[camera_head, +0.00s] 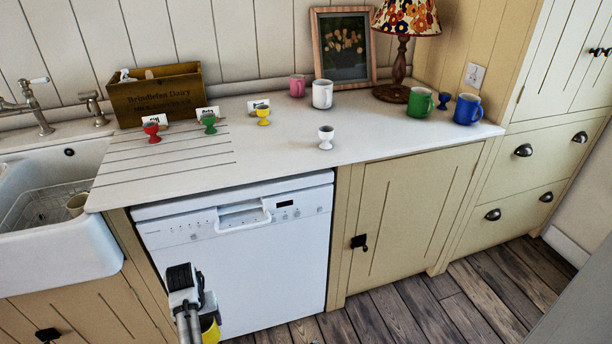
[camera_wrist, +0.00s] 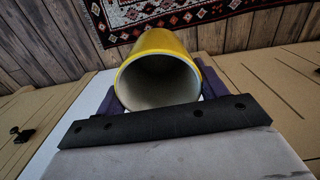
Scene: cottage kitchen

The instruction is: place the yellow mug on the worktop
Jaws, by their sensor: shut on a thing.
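The yellow mug (camera_wrist: 158,80) is between the two fingers of my gripper (camera_wrist: 160,95) in the wrist view, with its open mouth toward the camera. My gripper is shut on it. In the head view a part of the yellow mug (camera_head: 210,330) shows at the bottom edge, beside my gripper (camera_head: 205,318), in front of the dishwasher and below the worktop's level. The mug's handle is not visible. The pale worktop (camera_head: 270,165) runs along the wall above the dishwasher and the cupboard.
On the worktop stand pink (camera_head: 297,86), white (camera_head: 322,94), green (camera_head: 420,104) and blue (camera_head: 467,109) mugs, several egg cups, a wooden box (camera_head: 158,97), a framed picture (camera_head: 343,50) and a lamp (camera_head: 400,55). Its front middle is clear. The sink (camera_head: 60,240) is at left.

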